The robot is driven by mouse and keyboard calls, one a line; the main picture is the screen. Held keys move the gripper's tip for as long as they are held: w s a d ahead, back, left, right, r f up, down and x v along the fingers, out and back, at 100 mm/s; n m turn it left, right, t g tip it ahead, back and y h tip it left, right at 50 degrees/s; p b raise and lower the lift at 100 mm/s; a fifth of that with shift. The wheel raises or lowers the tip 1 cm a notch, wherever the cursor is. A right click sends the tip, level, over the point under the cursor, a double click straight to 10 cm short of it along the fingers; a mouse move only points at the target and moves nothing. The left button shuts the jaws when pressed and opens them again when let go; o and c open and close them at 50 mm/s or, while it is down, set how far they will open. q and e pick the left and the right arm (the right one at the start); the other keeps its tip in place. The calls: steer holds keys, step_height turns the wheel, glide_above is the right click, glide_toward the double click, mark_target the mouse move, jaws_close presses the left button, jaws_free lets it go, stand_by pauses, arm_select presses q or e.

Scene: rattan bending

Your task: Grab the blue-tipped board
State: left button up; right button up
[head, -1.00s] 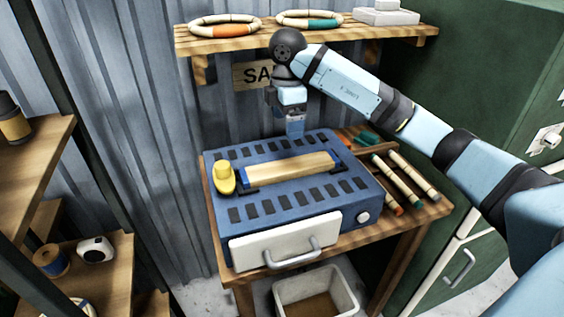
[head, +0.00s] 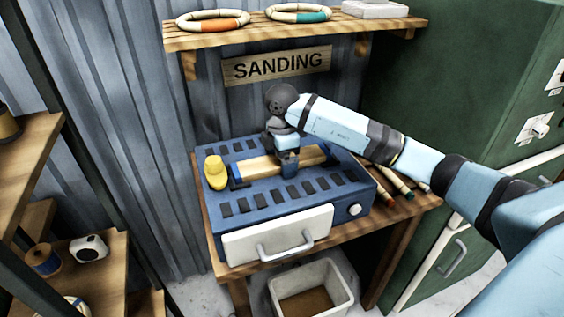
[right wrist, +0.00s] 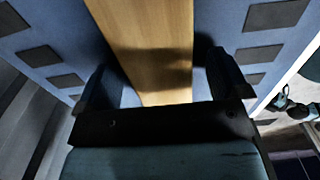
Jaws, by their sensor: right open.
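The wooden board (head: 257,168) lies flat across the top of the blue slotted sanding machine (head: 325,205). Blue shows at its ends, partly covered by dark holders. My right gripper (head: 289,172) is down at the middle of the board and hides part of it. In the right wrist view the board (right wrist: 150,45) runs between the two open fingers of my right gripper (right wrist: 157,88), with a gap on each side. My left gripper is out of view.
A yellow knob-like object (head: 215,172) stands at the machine's left edge. Colour-tipped sticks (head: 393,180) lie on the bench to the right. A shelf with rings (head: 212,20) hangs above; a bin (head: 310,290) stands below.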

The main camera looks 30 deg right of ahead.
steer(key=c, duration=1.1)
steer(key=shift+r, duration=0.1)
